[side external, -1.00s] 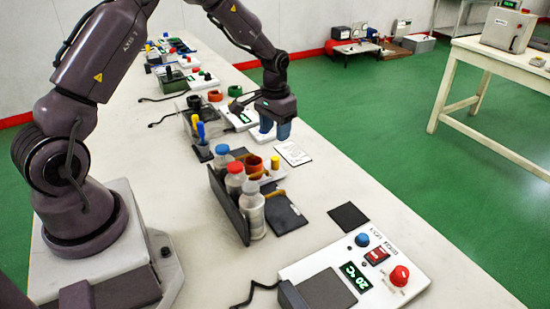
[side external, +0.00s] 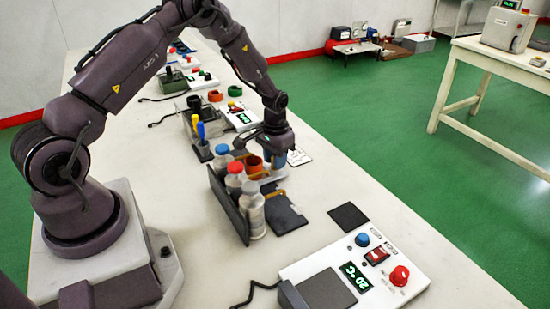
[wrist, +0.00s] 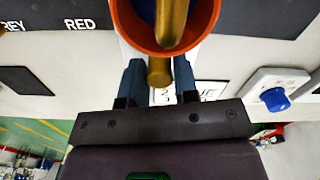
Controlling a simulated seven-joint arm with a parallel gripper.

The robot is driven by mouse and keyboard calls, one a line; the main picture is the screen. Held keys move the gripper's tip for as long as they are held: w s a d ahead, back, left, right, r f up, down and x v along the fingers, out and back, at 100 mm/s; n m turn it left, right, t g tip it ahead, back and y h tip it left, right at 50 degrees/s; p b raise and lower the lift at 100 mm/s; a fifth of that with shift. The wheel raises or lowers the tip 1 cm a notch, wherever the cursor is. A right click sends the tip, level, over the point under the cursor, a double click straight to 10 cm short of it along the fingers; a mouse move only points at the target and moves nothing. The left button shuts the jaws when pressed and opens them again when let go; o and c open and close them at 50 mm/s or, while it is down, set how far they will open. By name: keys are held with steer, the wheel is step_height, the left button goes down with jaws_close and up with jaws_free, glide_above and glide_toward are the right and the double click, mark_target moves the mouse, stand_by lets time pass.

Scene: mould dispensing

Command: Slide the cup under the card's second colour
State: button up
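The orange cup (side external: 254,164) stands beside the bottle rack (side external: 228,205). In the wrist view the cup (wrist: 125,22) fills the top middle, a gold spout (wrist: 172,22) crosses its mouth, and a blue patch shows inside. The white card (side external: 299,157) is partly hidden by my gripper; on the card (wrist: 205,90) only "2" and "UE" are readable.
A dark strip (wrist: 250,18) reads "REY" and "RED". A heater-like unit reading 20 °C (side external: 355,275) and a black pad (side external: 349,216) lie nearer the camera.

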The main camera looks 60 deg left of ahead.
jaws_close()
steer(key=d, duration=0.7)
steer(key=shift+d, duration=0.3)
steer(key=o, duration=0.5)
jaws_free()
steer(key=shift+r, duration=0.1)
step_height(320, 180, up, 13)
